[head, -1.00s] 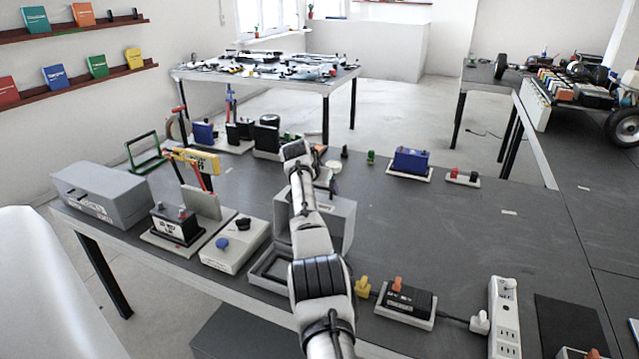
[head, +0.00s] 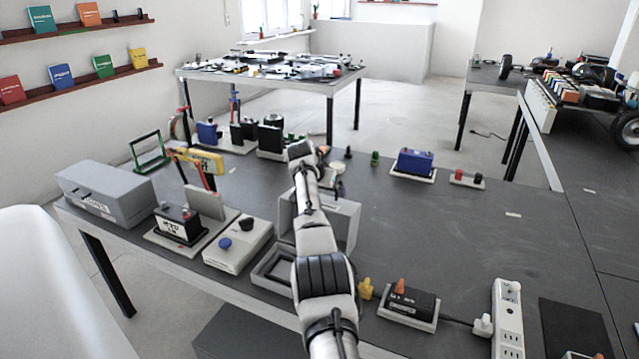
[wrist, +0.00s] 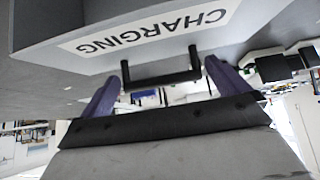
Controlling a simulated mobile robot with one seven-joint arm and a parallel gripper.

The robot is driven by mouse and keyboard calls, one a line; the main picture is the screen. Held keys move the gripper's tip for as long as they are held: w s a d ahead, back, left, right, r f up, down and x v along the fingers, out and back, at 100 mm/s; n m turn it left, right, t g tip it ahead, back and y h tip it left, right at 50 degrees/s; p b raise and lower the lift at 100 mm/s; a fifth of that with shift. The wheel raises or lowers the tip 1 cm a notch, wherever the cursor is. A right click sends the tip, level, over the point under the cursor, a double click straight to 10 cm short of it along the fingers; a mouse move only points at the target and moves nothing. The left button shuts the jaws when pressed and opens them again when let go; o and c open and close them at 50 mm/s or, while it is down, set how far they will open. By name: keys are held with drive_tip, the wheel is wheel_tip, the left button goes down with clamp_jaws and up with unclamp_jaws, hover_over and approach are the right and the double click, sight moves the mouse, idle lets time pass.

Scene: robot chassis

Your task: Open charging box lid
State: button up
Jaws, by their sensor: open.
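The grey charging box has a low, hollow base (head: 262,283) beside my arm in the head view. Its grey lid (head: 346,222) stands raised behind the base, partly hidden by my arm. In the wrist view the lid (wrist: 60,25) fills the top, with an upside-down "CHARGING" label (wrist: 150,31) and a black bar handle (wrist: 160,80). My gripper (wrist: 167,63) is open, its purple fingers on either side of the handle. I cannot tell whether they touch it. In the head view my gripper is hidden behind my arm.
A closed grey case (head: 105,192), a black battery (head: 178,223) and a cream box with knobs (head: 237,246) stand left of the charging box. A black charger (head: 408,302) and a white power strip (head: 507,318) are at the right. The table's centre right is mostly clear.

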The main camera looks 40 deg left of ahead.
drive_tip(key=shift+s, duration=0.1)
drive_tip(key=b+v, duration=0.5)
drive_tip(key=v, duration=0.8)
drive_tip(key=shift+r, duration=0.2)
drive_tip(key=shift+d, duration=0.15)
